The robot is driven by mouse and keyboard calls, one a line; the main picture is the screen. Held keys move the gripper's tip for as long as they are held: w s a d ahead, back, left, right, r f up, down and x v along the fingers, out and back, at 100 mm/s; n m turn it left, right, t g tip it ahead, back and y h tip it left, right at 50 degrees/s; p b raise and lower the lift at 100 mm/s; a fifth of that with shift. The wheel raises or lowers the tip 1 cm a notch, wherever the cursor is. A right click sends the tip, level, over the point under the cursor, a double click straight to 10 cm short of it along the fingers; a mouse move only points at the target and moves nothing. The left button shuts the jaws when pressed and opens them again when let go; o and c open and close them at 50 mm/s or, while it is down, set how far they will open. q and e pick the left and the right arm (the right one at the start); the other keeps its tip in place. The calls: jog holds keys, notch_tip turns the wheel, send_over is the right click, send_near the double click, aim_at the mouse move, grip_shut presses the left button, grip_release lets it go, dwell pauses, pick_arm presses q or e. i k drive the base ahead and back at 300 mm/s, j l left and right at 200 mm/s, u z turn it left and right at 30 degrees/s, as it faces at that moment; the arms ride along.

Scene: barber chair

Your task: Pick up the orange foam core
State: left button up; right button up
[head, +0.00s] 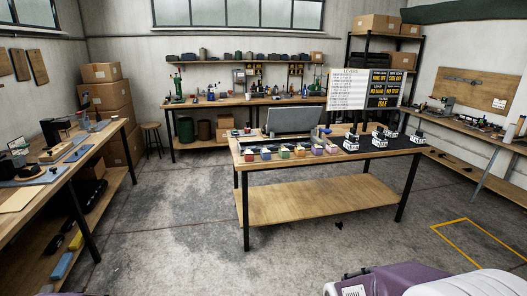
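A row of small coloured blocks stands along the front left edge of the middle table (385,150). One of them looks orange (300,152) and sits between a green block (284,154) and a purple one (317,150). The blocks are small and far off, so I cannot tell for sure which is the orange foam core. Neither of my grippers shows in the head view.
A board with text (347,89) rises behind the table, and several black-and-white devices stand at its right. A purple padded piece (400,280) fills the bottom right. Benches line the left, back and right. Grey floor (170,240) lies open at front left.

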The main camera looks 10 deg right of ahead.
aim_at(300, 152)
jog(key=i+l+z, duration=0.35)
jog(key=i, duration=0.7)
jog(key=i+j+z, duration=0.1)
jog(key=i+z, duration=0.25)
jog(key=i, duration=0.7)
jog(key=i+u, duration=0.3)
jog(key=i+l+u, duration=0.25)
jog(key=i, duration=0.25)
jog(key=i+l+u, duration=0.15)
jog(key=i+u, duration=0.15)
jog(key=i, duration=0.05)
